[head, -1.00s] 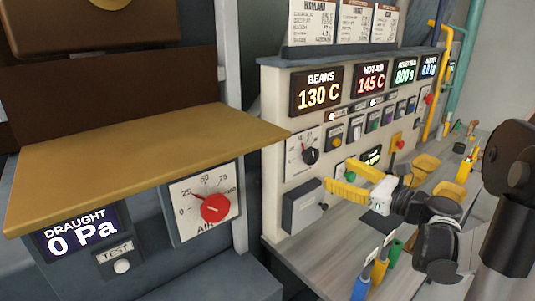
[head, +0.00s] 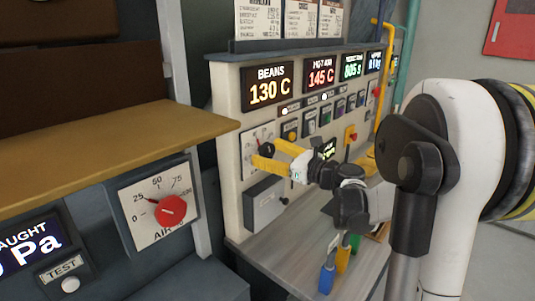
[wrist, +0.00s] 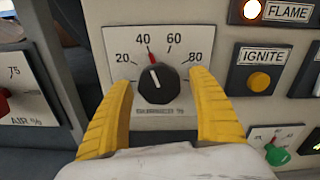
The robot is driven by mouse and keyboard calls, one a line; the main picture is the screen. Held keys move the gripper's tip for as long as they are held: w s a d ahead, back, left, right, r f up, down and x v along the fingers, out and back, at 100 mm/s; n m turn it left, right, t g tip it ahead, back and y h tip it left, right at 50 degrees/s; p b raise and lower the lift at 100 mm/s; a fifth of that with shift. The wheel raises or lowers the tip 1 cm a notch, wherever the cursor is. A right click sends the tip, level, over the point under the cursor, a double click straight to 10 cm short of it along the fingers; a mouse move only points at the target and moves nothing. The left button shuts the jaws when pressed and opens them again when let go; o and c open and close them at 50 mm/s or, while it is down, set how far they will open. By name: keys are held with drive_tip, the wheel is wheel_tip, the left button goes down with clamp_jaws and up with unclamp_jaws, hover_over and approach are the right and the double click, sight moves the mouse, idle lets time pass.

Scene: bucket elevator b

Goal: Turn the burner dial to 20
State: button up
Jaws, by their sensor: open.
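The burner dial is a black round knob (wrist: 157,83) on a white scale plate (wrist: 118,42), on the panel straight ahead in the wrist view. Its white line and red pointer aim just left of straight up, between 40 and 60 and nearer 40. My gripper (wrist: 160,80) is open, with one yellow finger on each side of the knob. Small gaps seem to show beside the knob; I cannot tell whether either finger touches. In the head view the knob (head: 267,150) is partly hidden behind my gripper (head: 266,154).
The red air dial (head: 171,210) is on a separate panel at left, below a brown ledge (head: 110,150). The orange ignite button (wrist: 259,82) and a green knob (wrist: 277,156) lie right of the burner dial. A grey box (head: 264,203) sits below it.

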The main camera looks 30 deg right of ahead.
drive_tip(key=shift+c, duration=0.3)
drive_tip(key=c, duration=1.1)
drive_tip(key=shift+n, duration=0.4)
drive_tip(key=n, duration=0.3)
drive_tip(key=shift+r+n+p, duration=0.1)
drive_tip(key=shift+n+p, duration=0.25)
drive_tip(key=shift+n, duration=1.65)
drive_tip(key=shift+d, duration=0.1)
